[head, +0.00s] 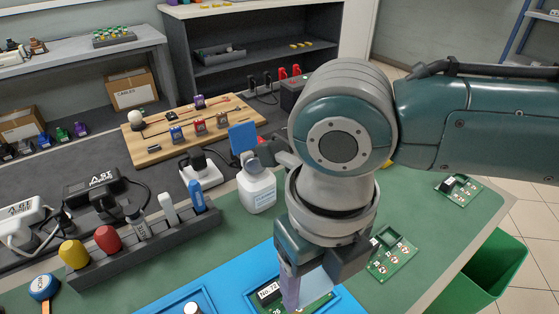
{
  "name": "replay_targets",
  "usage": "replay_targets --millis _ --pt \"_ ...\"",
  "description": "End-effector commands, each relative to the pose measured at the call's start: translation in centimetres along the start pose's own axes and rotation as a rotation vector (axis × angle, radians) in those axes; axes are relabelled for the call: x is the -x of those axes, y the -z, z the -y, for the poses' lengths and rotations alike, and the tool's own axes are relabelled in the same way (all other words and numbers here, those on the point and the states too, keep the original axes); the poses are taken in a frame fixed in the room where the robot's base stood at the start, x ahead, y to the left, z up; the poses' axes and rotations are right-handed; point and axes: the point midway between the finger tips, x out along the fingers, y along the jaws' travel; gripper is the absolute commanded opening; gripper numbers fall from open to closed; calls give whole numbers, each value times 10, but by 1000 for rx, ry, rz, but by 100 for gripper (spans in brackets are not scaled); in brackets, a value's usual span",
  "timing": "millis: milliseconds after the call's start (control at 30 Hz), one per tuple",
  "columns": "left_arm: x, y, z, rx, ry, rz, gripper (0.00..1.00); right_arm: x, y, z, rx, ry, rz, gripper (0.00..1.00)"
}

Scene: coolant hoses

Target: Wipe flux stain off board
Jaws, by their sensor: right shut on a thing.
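My right gripper (308,270) reaches down over the blue mat (255,272) at the bottom of the head view. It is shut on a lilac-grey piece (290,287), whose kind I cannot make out. The piece is over a green circuit board (268,306) with a white label, lying on the mat. I cannot tell whether the piece touches the board. My gripper covers much of the board, and the frame's lower edge cuts it off. No flux stain can be made out. My left gripper is not in view.
A white bottle (258,190) stands behind the mat. A dark rack (150,245) with coloured-top tools is at left. Another green board (392,258) lies right of my gripper, and one more (458,190) farther right. A green bin (490,275) stands beyond the right edge.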

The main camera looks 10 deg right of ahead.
Motion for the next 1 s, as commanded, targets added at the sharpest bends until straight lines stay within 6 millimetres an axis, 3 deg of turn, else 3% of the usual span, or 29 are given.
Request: replay_targets --millis 267,700,1000 --pt "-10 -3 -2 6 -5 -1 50 -15 2 -3 94 0 2 19" --pt "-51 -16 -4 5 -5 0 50 -57 2 -2 90 1 2 19" --pt "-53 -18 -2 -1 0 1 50 -59 2 -2 90 2 2 19"
